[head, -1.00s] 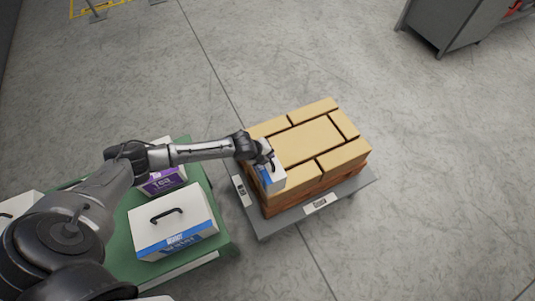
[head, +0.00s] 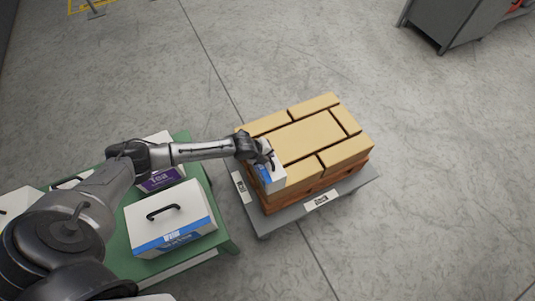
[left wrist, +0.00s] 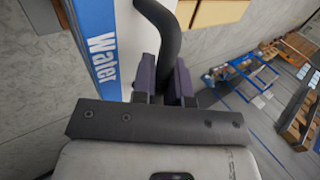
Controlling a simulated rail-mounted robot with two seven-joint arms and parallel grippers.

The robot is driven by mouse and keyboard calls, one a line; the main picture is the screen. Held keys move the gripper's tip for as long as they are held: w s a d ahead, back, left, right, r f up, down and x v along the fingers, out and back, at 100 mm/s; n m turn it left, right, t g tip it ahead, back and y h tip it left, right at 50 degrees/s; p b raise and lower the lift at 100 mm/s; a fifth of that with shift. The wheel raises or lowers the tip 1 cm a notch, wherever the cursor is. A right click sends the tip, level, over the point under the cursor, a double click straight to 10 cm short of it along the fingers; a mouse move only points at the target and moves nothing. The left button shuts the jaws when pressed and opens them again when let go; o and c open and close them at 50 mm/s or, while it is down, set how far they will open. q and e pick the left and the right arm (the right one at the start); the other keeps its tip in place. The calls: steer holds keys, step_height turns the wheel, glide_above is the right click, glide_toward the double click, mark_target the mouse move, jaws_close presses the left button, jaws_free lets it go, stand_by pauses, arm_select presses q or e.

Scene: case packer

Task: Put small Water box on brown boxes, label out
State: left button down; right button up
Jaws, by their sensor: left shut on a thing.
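The small Water box (head: 271,181) is white with a blue label band and a black handle. In the left wrist view the box (left wrist: 104,50) shows the word Water on its blue side. My left gripper (head: 266,160) is shut on its handle; the fingers (left wrist: 164,84) clasp the handle in the left wrist view. The brown boxes (head: 308,137) form a tan-topped stack. The Water box is at the stack's near-left corner, its blue side facing left and toward the viewer. I cannot tell whether its bottom touches the stack. My right gripper is not in view.
The stack stands on a grey platform (head: 278,220). A green table (head: 204,176) at left holds a large white box with a blue band (head: 171,219), a purple-labelled box (head: 163,180) and others. A grey cabinet (head: 447,26) stands far right.

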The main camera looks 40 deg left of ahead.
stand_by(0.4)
arm_select(q)
steer(key=shift+f+b, duration=0.35)
steer(key=c, duration=1.3)
jaws_free()
steer(key=shift+o, duration=1.2)
steer(key=p+v, duration=0.2)
steer(key=v, duration=1.1)
steer(key=shift+r+p, duration=0.3)
steer(key=shift+r, duration=0.1)
steer(key=shift+s+a, duration=0.1)
steer(key=shift+s, duration=0.05)
